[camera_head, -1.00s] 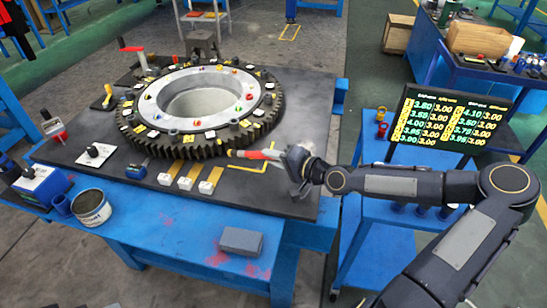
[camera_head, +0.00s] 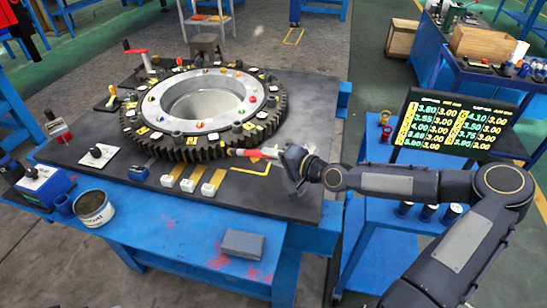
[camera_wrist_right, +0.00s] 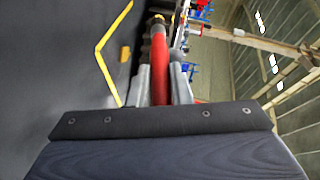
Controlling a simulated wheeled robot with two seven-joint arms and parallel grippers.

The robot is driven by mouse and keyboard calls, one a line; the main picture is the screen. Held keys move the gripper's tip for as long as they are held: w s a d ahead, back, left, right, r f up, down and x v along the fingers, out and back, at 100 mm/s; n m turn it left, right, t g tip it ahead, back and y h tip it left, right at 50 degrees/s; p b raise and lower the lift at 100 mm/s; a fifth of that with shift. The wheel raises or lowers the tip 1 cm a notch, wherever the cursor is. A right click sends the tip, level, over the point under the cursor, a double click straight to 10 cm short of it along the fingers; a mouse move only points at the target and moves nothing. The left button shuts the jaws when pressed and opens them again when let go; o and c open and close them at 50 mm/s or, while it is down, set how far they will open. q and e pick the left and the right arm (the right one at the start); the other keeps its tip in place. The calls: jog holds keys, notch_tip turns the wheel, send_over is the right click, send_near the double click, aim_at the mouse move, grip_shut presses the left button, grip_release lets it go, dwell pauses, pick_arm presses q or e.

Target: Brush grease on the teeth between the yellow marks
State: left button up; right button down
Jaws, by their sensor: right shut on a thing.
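The large toothed slewing ring (camera_head: 205,108) lies flat on the dark plate of the blue table. Its dark teeth run round the outer rim, and yellow and white tags sit on its upper face. My right gripper (camera_head: 284,158) is shut on a brush with a red handle (camera_head: 256,154). The brush points left, with its tip close to the near right teeth; I cannot tell whether it touches them. In the right wrist view the red handle (camera_wrist_right: 159,68) stands between the two fingers (camera_wrist_right: 172,85). My left gripper is not in view.
An open grease tin (camera_head: 93,208) stands at the table's left front. A grey block (camera_head: 242,244) lies at the front edge. Several white-ended yellow strips (camera_head: 190,184) lie before the ring. A display (camera_head: 455,127) stands at the right.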

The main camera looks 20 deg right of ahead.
jog(key=shift+w+a, duration=0.1)
jog(key=shift+w, duration=0.25)
jog(key=shift+w+d+r, duration=0.1)
jog(key=shift+w+d, duration=0.15)
jog(key=shift+d, duration=0.8)
jog(key=shift+w+d, duration=0.2)
jog(key=shift+d, duration=0.85)
jog(key=shift+w+d+b, duration=0.15)
jog(key=shift+w+d, duration=0.05)
jog(key=shift+d, duration=0.75)
jog(key=shift+w+d+b, duration=0.15)
jog(key=shift+w+d, duration=0.05)
jog(key=shift+d, duration=0.7)
jog(key=shift+w+d+b, duration=0.2)
jog(key=shift+d+b, duration=0.1)
jog(key=shift+d, duration=0.55)
jog(key=shift+w+d+b, duration=0.15)
jog(key=shift+d+b, duration=0.1)
jog(key=shift+d, duration=0.55)
jog(key=shift+s+a, duration=0.25)
jog(key=shift+a, duration=0.55)
jog(key=shift+s+a, duration=0.2)
jog(key=shift+a, duration=1)
jog(key=shift+s+a, duration=0.3)
jog(key=shift+a, duration=0.9)
jog(key=shift+s+a, duration=0.25)
jog(key=shift+a, duration=0.95)
jog(key=shift+s+a, duration=0.3)
jog(key=shift+a, duration=0.9)
